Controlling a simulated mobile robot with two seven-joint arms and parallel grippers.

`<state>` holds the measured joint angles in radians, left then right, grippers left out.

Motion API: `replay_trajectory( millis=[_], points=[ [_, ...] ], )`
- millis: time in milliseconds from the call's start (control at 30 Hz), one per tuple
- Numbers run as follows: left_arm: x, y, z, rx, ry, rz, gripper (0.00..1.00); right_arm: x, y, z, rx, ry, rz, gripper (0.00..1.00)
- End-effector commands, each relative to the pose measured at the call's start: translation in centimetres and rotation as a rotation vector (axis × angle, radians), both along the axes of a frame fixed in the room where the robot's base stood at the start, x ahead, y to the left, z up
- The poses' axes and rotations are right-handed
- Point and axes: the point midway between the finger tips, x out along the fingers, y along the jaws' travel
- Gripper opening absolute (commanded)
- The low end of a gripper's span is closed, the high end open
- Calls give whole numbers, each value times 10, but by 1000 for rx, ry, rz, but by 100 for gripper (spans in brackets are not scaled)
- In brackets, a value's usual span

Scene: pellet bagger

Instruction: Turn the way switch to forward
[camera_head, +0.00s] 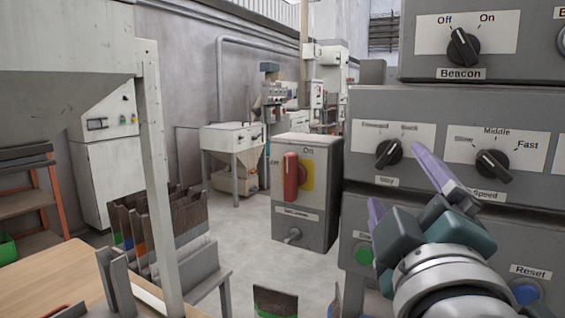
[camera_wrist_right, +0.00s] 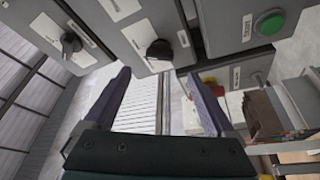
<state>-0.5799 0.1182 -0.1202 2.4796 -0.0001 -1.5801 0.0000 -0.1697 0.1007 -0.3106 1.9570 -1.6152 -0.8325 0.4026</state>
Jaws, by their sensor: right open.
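The way switch (camera_head: 389,152) is a black knob on a white plate marked Forward on the left and Back on the right, with a Way label below. Its handle leans to the upper right, toward Back. The way switch (camera_wrist_right: 160,50) also shows in the right wrist view, just beyond the gap between the fingers. My right gripper (camera_head: 398,178) is open, with its purple fingers apart. In the head view it is in front of the panel, below and right of the knob. No contact with the knob shows. My left gripper is not in view.
The speed switch (camera_head: 491,164) is right of the way switch. The beacon switch (camera_head: 463,46) is above, and the green start button (camera_head: 363,254) and blue reset button (camera_head: 525,292) are below. A box with a red rotary switch (camera_head: 291,177) stands to the left.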

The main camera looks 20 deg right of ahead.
Motion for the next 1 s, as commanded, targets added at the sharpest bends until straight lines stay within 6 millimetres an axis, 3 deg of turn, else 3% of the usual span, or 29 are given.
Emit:
replay_trajectory(
  millis=[100, 333, 767, 1000],
  points=[
    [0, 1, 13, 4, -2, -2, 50, 21, -12, 10, -2, -1, -3, 90],
    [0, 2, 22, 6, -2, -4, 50, 53, -30, 15, 0, 0, -1, 90],
    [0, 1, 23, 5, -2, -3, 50, 64, -37, 14, 2, 0, -2, 90],
    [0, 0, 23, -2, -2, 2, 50, 63, -37, 14, 2, 1, -2, 63]
  ],
)
